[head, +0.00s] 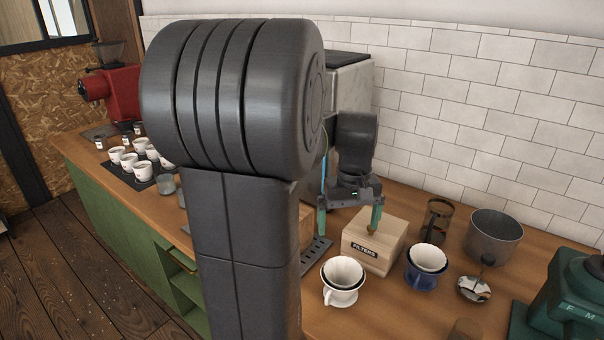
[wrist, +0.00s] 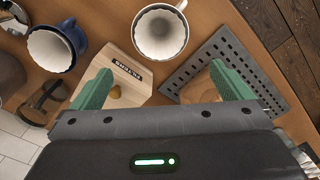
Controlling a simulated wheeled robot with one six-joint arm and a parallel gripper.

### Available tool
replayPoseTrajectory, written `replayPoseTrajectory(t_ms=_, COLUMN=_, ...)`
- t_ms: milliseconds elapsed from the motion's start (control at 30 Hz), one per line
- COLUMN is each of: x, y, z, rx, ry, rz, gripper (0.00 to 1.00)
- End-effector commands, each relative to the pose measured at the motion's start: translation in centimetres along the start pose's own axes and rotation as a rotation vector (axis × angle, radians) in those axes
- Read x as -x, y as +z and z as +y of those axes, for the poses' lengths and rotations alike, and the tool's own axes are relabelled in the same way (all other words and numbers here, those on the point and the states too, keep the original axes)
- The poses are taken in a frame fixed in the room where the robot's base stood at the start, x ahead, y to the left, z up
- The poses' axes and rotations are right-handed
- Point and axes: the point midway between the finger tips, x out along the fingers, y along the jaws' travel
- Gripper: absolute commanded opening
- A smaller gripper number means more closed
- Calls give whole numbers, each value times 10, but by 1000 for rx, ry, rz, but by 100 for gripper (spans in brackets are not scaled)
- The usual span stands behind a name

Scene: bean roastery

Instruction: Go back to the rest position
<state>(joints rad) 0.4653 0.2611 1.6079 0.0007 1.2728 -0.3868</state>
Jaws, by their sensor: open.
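My gripper (head: 349,218) hangs over the counter in the head view, its two green fingers spread apart and pointing down. It is beside and above the wooden box labelled FILTERS (head: 374,246). In the wrist view my gripper (wrist: 160,72) is open, with nothing between the fingertips. The FILTERS box (wrist: 124,60) lies below, partly behind the left finger. My own large dark arm link covers much of the middle of the head view.
A white dripper (head: 342,283) and a blue dripper (head: 422,273) stand before the box. A metal pot (head: 493,236), a dark-framed glass (head: 436,219) and a green machine (head: 570,300) stand right. White cups (head: 131,160) and a red grinder (head: 110,90) are left. A perforated tray (wrist: 262,75) lies below.

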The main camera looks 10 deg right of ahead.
Motion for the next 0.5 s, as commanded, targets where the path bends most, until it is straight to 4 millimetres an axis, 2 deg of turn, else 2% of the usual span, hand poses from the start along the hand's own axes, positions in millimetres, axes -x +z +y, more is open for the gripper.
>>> replayPoseTrajectory(t_ms=133, x=-6, y=0, z=0, rx=0, ry=-1, rz=-2, gripper=99)
replayPoseTrajectory(t_ms=233, x=-18, y=0, z=0, rx=0, ry=-2, rz=-4, gripper=99)
replayPoseTrajectory(t_ms=500, x=-70, y=1, z=0, rx=0, ry=-3, rz=-7, gripper=99)
